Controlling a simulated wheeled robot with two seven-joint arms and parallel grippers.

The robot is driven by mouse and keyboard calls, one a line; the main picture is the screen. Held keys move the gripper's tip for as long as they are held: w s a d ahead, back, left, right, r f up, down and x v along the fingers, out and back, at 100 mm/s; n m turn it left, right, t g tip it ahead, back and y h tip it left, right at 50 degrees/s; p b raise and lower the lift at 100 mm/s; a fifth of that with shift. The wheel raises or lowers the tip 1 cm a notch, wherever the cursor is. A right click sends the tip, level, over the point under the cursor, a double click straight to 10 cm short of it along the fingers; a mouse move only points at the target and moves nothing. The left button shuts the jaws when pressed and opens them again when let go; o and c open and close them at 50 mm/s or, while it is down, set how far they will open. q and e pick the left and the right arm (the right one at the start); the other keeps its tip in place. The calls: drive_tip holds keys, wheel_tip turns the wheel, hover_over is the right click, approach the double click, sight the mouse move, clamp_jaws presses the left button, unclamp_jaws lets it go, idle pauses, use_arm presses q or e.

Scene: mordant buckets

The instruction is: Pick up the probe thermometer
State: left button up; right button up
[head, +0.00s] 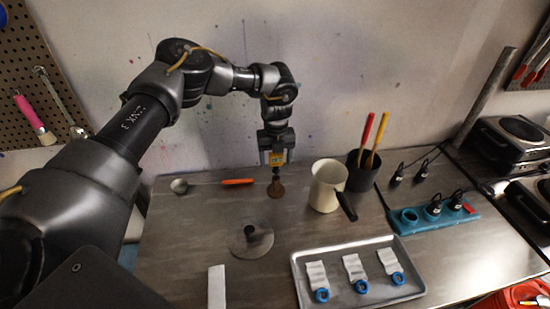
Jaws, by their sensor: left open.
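My left gripper (276,163) points down over the back of the bench, with its jaws open. Directly below it is a small brown object with a knob-like top (276,188); I cannot tell whether the fingers touch it. A slim orange stick-like item (238,182) lies flat on the bench just left of the gripper. No probe thermometer can be made out for certain; the orange item may be it, but no probe or display is distinct. My right gripper is out of view.
A cream jug (325,186) and a black pot (360,176) with red and yellow handles stand right of the gripper. A round lid (251,242), a small metal cup (179,186), a metal tray (303,268) of swatches and a blue socket strip (450,216) sit around.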

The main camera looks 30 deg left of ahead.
use_arm(q)
drive_tip(key=shift+w+f, duration=0.3)
drive_tip(key=shift+f, duration=0.05)
drive_tip(key=shift+s+a+r, duration=0.1)
drive_tip(key=shift+s+r, duration=0.05)
drive_tip(key=shift+s, duration=0.05)
drive_tip(key=c, duration=0.5)
drive_tip(key=shift+w, duration=0.1)
drive_tip(key=c, duration=0.6)
drive_tip(key=shift+o, duration=0.2)
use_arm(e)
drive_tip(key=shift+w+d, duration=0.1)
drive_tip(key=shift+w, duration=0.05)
